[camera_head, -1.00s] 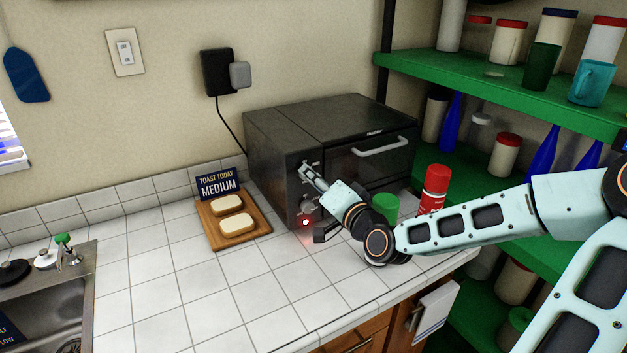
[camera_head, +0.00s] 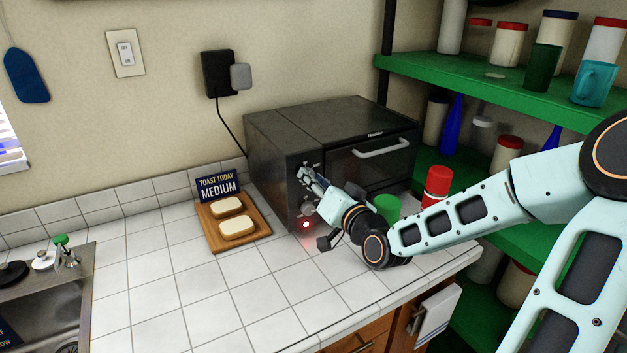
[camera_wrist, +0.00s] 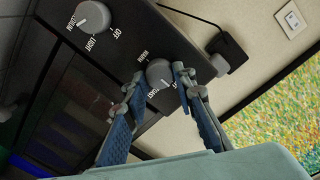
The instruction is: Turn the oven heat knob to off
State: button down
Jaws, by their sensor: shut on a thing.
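The dark oven (camera_head: 345,120) stands on the tiled counter against the wall. Its left front panel carries two grey knobs. My gripper (camera_head: 304,176) is at the upper part of this panel. In the wrist view, my gripper's two blue fingers (camera_wrist: 158,88) are on either side of one round knob (camera_wrist: 158,73) and shut on it; part of its printed scale is covered. The other knob (camera_wrist: 92,17) is apart from my fingers, with OFF printed beside it. It also shows low on the panel in the head view (camera_head: 308,211). A red light (camera_head: 305,224) glows beneath.
A wooden board (camera_head: 250,241) with two bread slices and a sign reading TOAST TODAY MEDIUM (camera_head: 218,186) is left of the oven. A green cup (camera_head: 387,207) and a red-lidded container (camera_head: 437,184) stand near my arm. The front counter is clear.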

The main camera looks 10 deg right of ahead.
jog(key=c, duration=1.6)
grip_release()
jog(key=v, duration=0.7)
jog(key=shift+s, duration=0.25)
jog(key=shift+d, duration=0.1)
